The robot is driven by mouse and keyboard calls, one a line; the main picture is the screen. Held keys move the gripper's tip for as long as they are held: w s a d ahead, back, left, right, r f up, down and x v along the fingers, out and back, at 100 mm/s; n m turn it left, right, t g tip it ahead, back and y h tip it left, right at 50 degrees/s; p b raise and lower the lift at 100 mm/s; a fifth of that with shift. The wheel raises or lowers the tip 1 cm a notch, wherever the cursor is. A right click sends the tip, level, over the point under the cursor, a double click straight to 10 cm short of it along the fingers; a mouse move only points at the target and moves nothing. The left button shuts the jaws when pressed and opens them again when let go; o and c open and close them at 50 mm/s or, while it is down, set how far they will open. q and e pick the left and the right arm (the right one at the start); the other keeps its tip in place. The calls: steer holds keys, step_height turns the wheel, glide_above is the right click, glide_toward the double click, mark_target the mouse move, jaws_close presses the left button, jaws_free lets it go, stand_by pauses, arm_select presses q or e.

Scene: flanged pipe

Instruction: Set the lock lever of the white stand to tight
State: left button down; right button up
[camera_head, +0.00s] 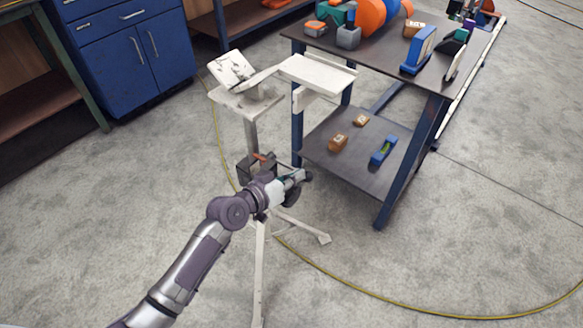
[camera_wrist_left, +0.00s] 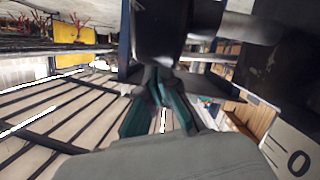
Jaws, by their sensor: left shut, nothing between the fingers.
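The white stand (camera_head: 251,132) stands upright left of the workbench, on splayed legs. A dark clamp block (camera_head: 244,170) sits on its column. A small reddish-brown piece on the block, apparently the lock lever (camera_head: 264,157), points to the right; I cannot tell its setting. My left gripper (camera_head: 303,177) is just right of and below this piece, in front of the stand, shut and empty. Its forearm hides part of the lower column. I cannot tell whether it touches the lever. In the left wrist view, the teal-sided fingers (camera_wrist_left: 160,90) are close together beneath a large dark shape. My right gripper is out of view.
The workbench (camera_head: 385,75) stands close on the right, with colourful parts on top and several small items on its lower shelf (camera_head: 350,170). A blue cabinet (camera_head: 125,50) is at the back left. A yellow cable (camera_head: 400,308) runs over the floor; the front right floor is clear.

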arm_select(q)
steer(key=shift+d+f+m, duration=0.15)
steer(key=shift+f+m, duration=0.1)
steer(key=shift+m, duration=0.25)
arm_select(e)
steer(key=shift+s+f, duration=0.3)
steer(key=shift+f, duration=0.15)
arm_select(q)
steer(key=shift+s, duration=0.1)
steer(key=v, duration=1.2)
steer(key=shift+s+d, duration=0.15)
